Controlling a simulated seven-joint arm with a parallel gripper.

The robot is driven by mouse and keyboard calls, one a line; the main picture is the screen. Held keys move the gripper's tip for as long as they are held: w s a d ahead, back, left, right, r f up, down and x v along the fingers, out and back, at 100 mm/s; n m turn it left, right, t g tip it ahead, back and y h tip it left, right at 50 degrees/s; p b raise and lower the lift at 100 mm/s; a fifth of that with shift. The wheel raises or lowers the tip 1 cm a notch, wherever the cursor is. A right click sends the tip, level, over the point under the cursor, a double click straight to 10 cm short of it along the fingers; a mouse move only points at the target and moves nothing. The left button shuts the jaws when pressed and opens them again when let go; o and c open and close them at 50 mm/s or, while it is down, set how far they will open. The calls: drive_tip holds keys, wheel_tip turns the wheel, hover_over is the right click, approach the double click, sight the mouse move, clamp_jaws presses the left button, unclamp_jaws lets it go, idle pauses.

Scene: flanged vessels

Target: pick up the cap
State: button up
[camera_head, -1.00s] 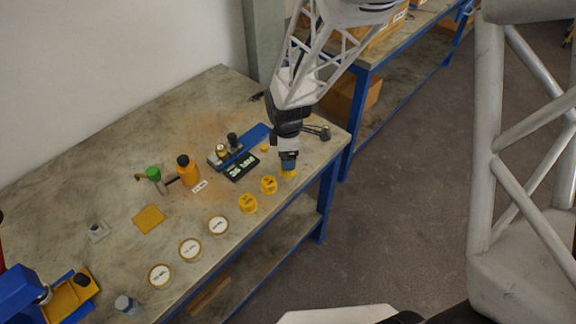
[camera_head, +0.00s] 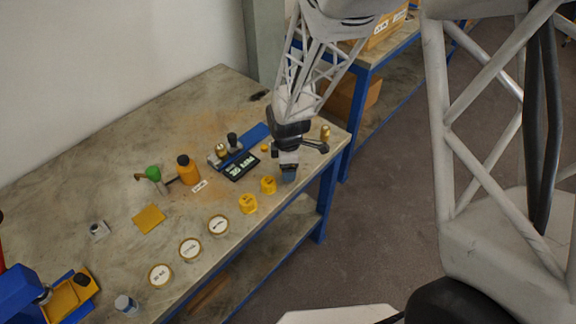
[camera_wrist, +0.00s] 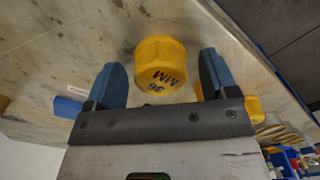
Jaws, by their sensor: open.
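A yellow cap (camera_wrist: 160,62) marked "36 MM" stands on the bench in the wrist view. It lies between and slightly beyond the two blue fingertips of my gripper (camera_wrist: 163,75), with a gap on each side. My gripper is open and holds nothing. In the head view my gripper (camera_head: 289,174) is low over the bench's front right edge and hides the spot beneath it. Two yellow caps stand to its left there, a nearer one (camera_head: 268,185) and a farther one (camera_head: 248,204).
An orange bottle (camera_head: 188,171) and round labelled discs (camera_head: 218,225) stand left. The bench's front edge is close by.

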drive_tip(key=shift+c, duration=0.2)
idle(0.4)
drive_tip(key=c, duration=0.9)
